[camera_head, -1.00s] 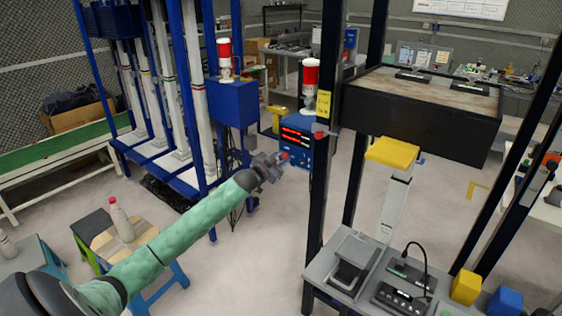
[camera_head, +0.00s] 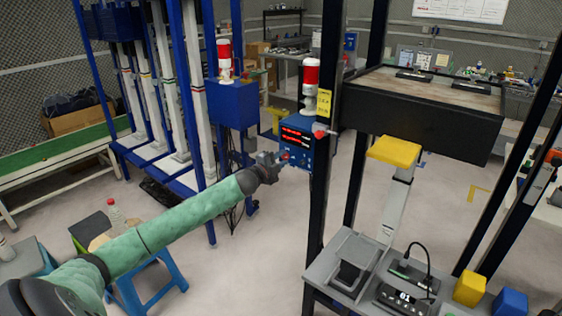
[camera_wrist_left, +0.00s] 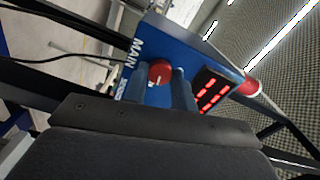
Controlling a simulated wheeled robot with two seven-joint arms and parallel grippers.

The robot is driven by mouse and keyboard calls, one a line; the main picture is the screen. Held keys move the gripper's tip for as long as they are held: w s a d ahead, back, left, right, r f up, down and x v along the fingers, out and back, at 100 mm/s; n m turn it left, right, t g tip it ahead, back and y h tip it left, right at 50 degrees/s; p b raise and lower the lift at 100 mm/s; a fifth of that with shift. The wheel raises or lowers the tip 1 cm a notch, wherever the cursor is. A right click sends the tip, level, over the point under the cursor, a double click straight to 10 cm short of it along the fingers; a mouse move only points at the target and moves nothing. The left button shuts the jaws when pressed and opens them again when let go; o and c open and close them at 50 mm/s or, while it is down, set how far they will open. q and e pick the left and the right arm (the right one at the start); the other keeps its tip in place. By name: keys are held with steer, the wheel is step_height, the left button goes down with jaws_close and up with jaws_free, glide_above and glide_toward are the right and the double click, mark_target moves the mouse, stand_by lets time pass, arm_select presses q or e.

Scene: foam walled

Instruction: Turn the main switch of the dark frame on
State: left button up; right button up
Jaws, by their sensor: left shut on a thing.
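The dark frame (camera_head: 318,190) has black posts, and a blue control box (camera_head: 308,152) with lit red displays is on its left post. The main switch is a round red knob (camera_wrist_left: 160,72) below the word MAIN on the box's blue face in the left wrist view. My left gripper (camera_head: 282,159) reaches the lower left of the box. In the left wrist view its fingers (camera_wrist_left: 167,88) are closed on the red knob, one on each side. The head view shows only a speck of red at the fingertips. My right gripper is not in view.
A blue rack (camera_head: 205,140) with its own blue box (camera_head: 233,102) stands to the left. A red-and-white lamp (camera_head: 311,85) stands above the control box. A grey bench (camera_head: 335,270) with devices is at the lower right. A blue stool (camera_head: 165,275) is under my arm.

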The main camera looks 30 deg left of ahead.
arm_select(q)
steer(key=shift+m, duration=1.1)
steer(key=shift+f+m, duration=0.1)
steer(key=shift+m, duration=0.2)
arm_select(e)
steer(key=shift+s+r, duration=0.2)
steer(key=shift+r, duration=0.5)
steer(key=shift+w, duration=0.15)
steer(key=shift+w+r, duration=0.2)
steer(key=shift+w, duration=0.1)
